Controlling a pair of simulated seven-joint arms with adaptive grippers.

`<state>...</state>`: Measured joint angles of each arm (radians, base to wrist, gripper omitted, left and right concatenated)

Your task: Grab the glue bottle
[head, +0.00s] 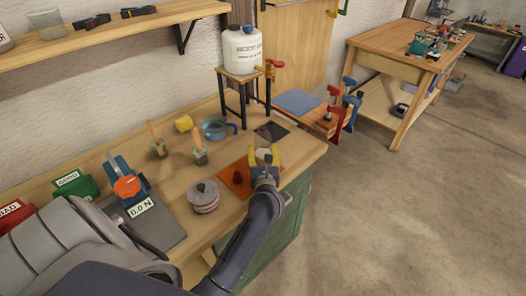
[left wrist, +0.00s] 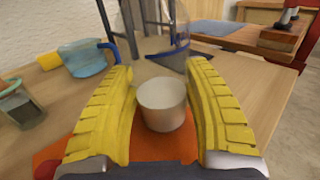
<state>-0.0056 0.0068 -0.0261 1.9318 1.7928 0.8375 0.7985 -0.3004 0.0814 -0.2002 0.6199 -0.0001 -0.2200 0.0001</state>
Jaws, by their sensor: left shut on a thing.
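A pale cream cylinder (left wrist: 162,104) stands between the yellow fingers of my left gripper (left wrist: 160,110) in the left wrist view. I take it for the glue bottle, but no label shows. My left gripper (head: 264,157) is shut on it, with a finger on either side, over the orange mat (head: 235,180) near the bench's front edge. In the head view only the pale top (head: 263,154) shows between the fingers. Its lower part is partly hidden, and I cannot tell whether it touches the mat. My right gripper is not in view.
A dark red piece (head: 238,176) lies on the mat, left of the gripper. A white canister (head: 242,50) sits on a stand behind.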

